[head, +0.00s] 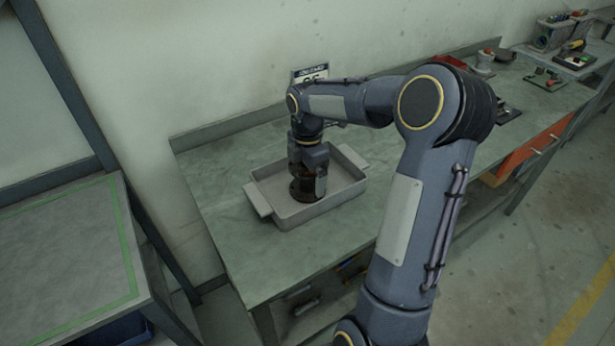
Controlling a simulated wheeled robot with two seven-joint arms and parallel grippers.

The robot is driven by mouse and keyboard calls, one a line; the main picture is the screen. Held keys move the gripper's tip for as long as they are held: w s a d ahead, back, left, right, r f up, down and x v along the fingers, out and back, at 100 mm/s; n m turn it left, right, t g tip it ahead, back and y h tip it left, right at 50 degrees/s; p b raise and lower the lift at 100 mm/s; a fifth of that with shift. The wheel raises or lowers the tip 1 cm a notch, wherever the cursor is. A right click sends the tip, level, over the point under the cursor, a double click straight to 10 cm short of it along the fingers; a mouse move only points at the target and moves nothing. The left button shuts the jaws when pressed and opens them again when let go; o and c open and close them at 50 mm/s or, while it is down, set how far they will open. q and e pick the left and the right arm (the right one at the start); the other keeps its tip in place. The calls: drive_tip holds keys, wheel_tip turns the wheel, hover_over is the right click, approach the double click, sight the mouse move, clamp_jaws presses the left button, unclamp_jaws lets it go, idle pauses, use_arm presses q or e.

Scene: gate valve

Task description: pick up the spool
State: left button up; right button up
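My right arm reaches over a grey tray (325,209) with two side handles on the workbench. My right gripper (307,182) points down inside the tray. A dark, brownish round thing, perhaps the spool (305,194), shows at the gripper's lower end, low in the tray. The gripper and wrist cover most of it, so I cannot tell whether the fingers touch it or are closed around it. My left gripper is not in view.
The green-grey workbench (235,218) has free room left of the tray. A sign (310,73) stands at the wall behind. A side table (60,240) with a green border is at the left. Bins and small parts (560,35) lie far right.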

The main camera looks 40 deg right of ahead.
drive_tip(key=c, duration=1.4)
drive_tip(key=shift+w+r, duration=0.1)
drive_tip(key=shift+c, duration=0.8)
